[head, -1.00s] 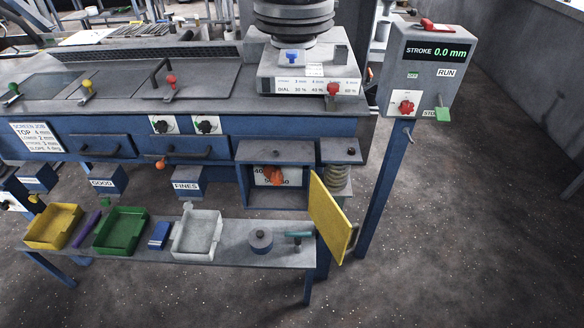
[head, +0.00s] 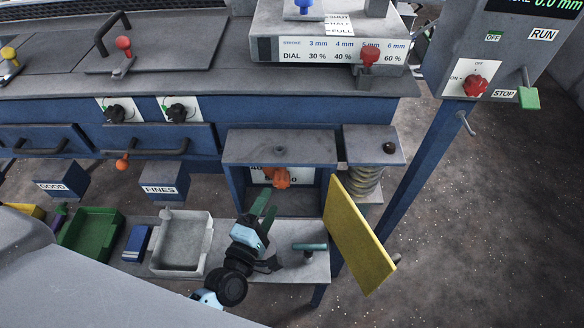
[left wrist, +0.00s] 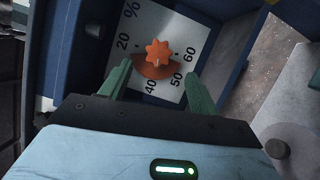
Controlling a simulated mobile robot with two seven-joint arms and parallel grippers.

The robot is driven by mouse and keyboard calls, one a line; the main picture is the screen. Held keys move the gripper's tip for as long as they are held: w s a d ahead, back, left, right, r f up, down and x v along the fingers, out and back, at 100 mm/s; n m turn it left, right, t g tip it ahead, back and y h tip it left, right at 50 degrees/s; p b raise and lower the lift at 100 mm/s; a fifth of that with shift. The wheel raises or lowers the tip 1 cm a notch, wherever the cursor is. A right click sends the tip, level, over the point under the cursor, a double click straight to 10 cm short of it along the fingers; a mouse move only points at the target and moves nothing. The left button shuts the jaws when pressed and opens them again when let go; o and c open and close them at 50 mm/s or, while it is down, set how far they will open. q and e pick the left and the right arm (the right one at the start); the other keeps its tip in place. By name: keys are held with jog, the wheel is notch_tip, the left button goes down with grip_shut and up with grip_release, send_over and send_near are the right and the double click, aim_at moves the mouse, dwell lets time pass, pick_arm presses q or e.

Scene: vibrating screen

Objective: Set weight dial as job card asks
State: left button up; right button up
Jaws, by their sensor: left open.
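The weight dial is an orange star-shaped knob (head: 277,177) on a white plate, inside an open blue box (head: 232,185). In the left wrist view the dial (left wrist: 158,52) sits on its plate (left wrist: 183,40), with 20, 40, 50 and 60 readable around it. I cannot tell its exact setting. My left gripper (head: 266,200) is open, at the box's mouth, just below the dial. In the left wrist view its green fingers (left wrist: 158,72) stand to either side of the dial's lower part, with nothing held. The job card and my right gripper are not in view.
The yellow door (head: 358,235) hangs open at the box's right. A shelf (head: 312,268) with a white tray (head: 182,243) and a teal-handled tool (head: 309,247) lies below. A stroke-to-dial chart (head: 340,50) is above; the control post (head: 415,165) stands right.

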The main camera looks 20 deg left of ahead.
aim_at(278, 186)
pick_arm(q)
jog(key=shift+w, duration=0.3)
jog(key=shift+w+d+r, duration=0.1)
jog(key=shift+w+r, duration=0.05)
jog(key=shift+r, duration=0.05)
jog(key=shift+w, duration=0.35)
jog(key=w, duration=0.6)
jog(key=shift+w+d+r, duration=0.2)
jog(key=shift+w+d, duration=0.15)
jog(key=shift+d, duration=0.05)
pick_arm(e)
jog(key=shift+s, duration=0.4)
